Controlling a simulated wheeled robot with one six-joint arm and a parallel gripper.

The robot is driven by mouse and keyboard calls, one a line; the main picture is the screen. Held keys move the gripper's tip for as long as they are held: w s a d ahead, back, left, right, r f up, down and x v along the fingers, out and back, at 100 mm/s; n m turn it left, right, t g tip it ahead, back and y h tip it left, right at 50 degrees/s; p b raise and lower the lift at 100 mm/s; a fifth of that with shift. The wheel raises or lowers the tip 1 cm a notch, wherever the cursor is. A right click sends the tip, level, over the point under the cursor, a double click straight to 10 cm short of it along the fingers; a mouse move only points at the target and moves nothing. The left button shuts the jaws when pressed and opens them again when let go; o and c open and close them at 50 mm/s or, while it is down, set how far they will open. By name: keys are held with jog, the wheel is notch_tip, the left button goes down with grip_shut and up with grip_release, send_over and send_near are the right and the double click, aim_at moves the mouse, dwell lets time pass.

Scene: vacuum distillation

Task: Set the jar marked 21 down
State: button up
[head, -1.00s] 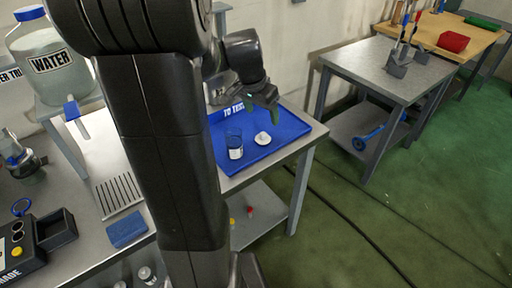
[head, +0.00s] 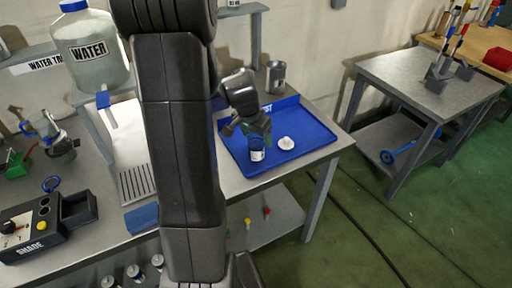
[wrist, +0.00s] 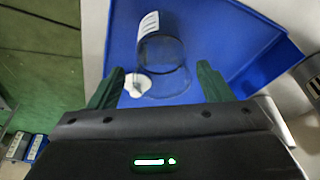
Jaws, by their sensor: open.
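A clear glass jar (head: 257,152) with a white label stands in the blue tray (head: 311,134); its number is too small to read. A round white lid-like piece (head: 287,143) lies to its right in the tray. My gripper (head: 248,131) is open just above the jar. In the wrist view, the jar (wrist: 163,62) shows beyond and between the spread green fingertips of my gripper (wrist: 159,84), with the white piece (wrist: 137,84) close by. I see no finger closed on the jar.
A metal cup (head: 276,77) stands behind the tray. A grey side table (head: 410,75) stands right across green floor.

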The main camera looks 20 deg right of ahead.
jog(key=shift+x, duration=1.6)
jog(key=shift+a, duration=0.2)
jog(key=c, duration=1.2)
jog(key=shift+r, duration=0.15)
